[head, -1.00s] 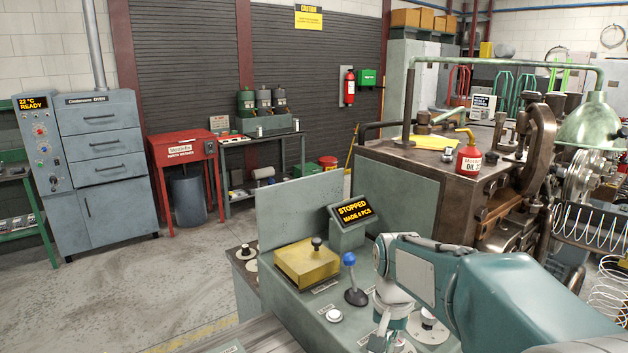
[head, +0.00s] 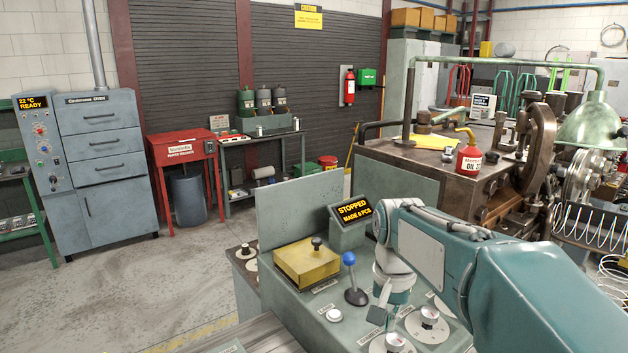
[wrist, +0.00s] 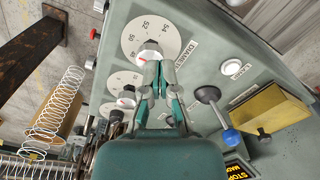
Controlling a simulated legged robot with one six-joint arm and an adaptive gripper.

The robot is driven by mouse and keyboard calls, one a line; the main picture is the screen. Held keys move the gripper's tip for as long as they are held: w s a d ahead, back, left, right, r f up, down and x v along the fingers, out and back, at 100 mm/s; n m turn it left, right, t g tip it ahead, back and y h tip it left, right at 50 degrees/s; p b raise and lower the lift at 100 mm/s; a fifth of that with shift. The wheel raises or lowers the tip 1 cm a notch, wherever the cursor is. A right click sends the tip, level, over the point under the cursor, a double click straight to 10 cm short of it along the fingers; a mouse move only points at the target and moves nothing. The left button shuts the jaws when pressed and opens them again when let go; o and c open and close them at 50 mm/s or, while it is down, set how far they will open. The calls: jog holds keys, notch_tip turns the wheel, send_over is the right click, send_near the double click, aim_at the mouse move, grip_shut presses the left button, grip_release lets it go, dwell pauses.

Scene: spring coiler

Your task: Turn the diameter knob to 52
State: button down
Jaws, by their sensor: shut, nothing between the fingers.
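The diameter dial is a white disc (wrist: 165,32) marked 50, 52 and 54, beside the DIAMETER label (wrist: 181,56) in the wrist view. Its knob (wrist: 149,50) sits at the centre; the exact setting is not readable. In the head view the dial (head: 377,345) is at the bottom edge, partly cut off. My gripper (wrist: 160,66) is shut and empty, its fingertips appearing just below the knob in the wrist view; contact cannot be told. In the head view my gripper (head: 379,312) is above the panel, beside the dials.
A second dial (wrist: 118,82) lies beside the diameter dial. A blue-topped lever (wrist: 208,96), a white button (wrist: 232,67) and a yellow box (wrist: 268,108) stand on the same panel. The tilted display (head: 354,211) reads STOPPED, MADE 6 PCS.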

aim_at(386, 342)
jog(key=shift+d, duration=0.1)
jog(key=shift+s+d+f, duration=0.15)
jog(key=shift+d+f, duration=0.3)
jog(key=shift+f, duration=0.55)
jog(key=shift+s+d+f, duration=0.15)
jog(key=shift+d+f, duration=0.25)
jog(key=shift+f, duration=0.65)
jog(key=shift+s+d+f, duration=0.15)
jog(key=shift+d+f, duration=0.3)
jog(key=shift+f, duration=0.55)
jog(key=shift+w, duration=0.3)
jog(key=shift+w+a, duration=0.25)
jog(key=shift+a, duration=0.3)
jog(key=shift+w+a, duration=0.25)
jog(key=shift+a, duration=0.3)
jog(key=shift+s+a, duration=0.1)
